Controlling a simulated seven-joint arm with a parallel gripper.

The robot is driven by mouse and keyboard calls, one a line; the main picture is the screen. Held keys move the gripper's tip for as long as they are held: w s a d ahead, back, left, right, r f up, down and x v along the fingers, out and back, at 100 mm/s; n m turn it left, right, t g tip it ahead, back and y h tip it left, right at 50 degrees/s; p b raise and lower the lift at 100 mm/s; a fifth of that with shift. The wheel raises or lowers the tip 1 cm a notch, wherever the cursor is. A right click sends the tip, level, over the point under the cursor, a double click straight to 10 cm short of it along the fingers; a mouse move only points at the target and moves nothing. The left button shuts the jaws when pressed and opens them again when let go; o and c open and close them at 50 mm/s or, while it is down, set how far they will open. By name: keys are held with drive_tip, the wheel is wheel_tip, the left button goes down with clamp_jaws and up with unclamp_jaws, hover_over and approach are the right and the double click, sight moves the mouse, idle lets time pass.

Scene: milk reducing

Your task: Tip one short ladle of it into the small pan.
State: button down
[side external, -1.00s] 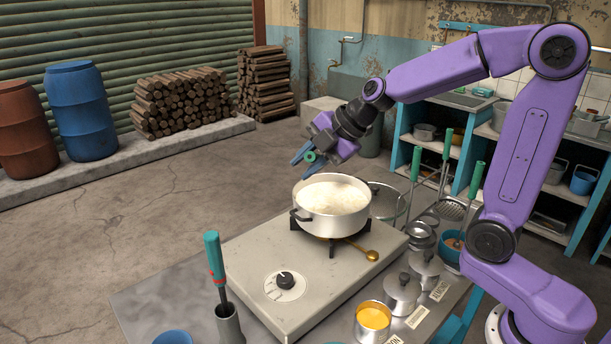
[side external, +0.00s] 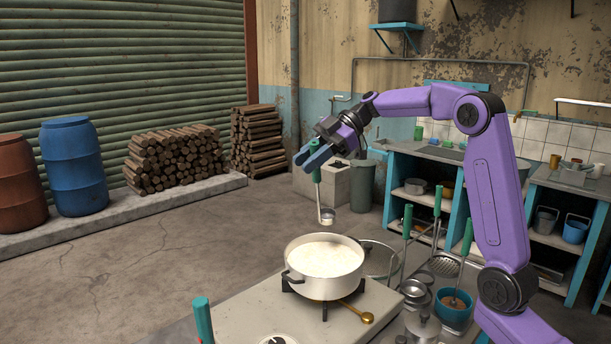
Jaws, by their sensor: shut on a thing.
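A short ladle with a green handle (side external: 317,182) and a small steel cup (side external: 327,216) hangs upright from my gripper (side external: 312,158). My gripper is shut on the upper end of its handle. The cup hangs clear above the white pot (side external: 325,284), which holds pale milk (side external: 325,259) and stands on the burner. I cannot tell whether the cup holds milk. Small steel vessels (side external: 413,291) stand right of the stove; I cannot tell whether one is the small pan.
A rack with green-handled tools (side external: 437,205) and a blue bowl (side external: 455,312) stand to the right. A green-handled tool (side external: 203,320) stands upright at front left. The air left of the pot is clear.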

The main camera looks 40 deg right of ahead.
drive_tip(key=w+d+r+m+g+y, duration=0.1)
drive_tip(key=w+d+r+y, duration=0.1)
drive_tip(key=w+d+r, duration=0.1)
drive_tip(key=shift+d+r, duration=0.65)
